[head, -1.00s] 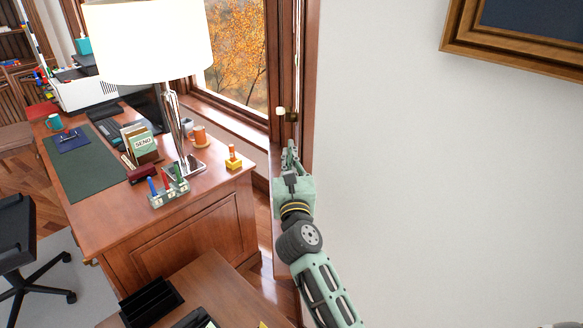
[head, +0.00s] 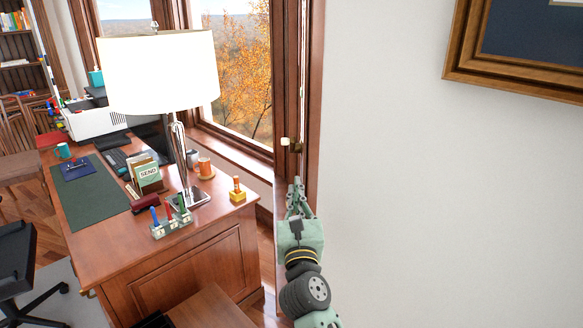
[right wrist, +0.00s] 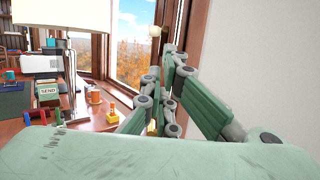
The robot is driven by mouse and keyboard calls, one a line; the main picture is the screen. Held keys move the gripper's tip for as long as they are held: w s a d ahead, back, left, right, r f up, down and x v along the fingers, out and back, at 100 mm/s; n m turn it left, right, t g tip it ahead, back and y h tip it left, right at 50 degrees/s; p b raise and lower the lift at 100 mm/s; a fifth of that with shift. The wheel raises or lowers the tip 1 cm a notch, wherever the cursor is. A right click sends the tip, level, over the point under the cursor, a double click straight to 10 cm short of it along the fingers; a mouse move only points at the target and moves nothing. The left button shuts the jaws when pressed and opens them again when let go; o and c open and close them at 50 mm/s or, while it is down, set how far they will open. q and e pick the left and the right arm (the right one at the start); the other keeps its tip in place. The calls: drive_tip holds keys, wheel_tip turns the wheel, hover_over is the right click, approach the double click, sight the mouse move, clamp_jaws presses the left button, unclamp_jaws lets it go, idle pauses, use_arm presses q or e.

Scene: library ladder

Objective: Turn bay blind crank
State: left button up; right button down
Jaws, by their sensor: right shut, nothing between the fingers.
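The bay blind crank shows as a small cream knob (head: 285,141) with a brass-coloured mount (head: 296,146) on the wooden window post, in the head view. The cream knob also shows at the top middle of the right wrist view (right wrist: 155,31). My right gripper (head: 296,184) is below the knob in the head view, pointing up toward it and apart from it. Its fingers are shut and hold nothing. In the right wrist view the green fingers (right wrist: 170,60) hide part of the window post. My left gripper is not in view.
A wooden desk (head: 120,262) stands at the left, with a large white-shaded lamp (head: 160,75), a pen holder (head: 171,222) and an orange mug (head: 205,167). The window (head: 240,70) is behind it. A bare white wall and a framed picture (head: 462,75) are at the right.

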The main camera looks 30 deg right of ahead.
sight(287, 144)
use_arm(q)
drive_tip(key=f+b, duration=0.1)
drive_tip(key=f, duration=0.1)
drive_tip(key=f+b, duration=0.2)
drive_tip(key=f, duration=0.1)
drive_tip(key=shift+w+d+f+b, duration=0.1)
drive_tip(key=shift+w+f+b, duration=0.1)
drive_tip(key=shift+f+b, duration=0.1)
use_arm(e)
drive_tip(key=w+d+r+t, duration=0.1)
drive_tip(key=w+d+r, duration=0.1)
drive_tip(key=w, duration=0.4)
drive_tip(key=w+d+r+t, duration=0.1)
drive_tip(key=w+r, duration=0.1)
drive_tip(key=w, duration=0.3)
drive_tip(key=shift+w+d+r+h, duration=0.35)
drive_tip(key=shift+d+r+h, duration=0.05)
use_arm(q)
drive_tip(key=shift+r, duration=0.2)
use_arm(e)
drive_tip(key=shift+r, duration=0.1)
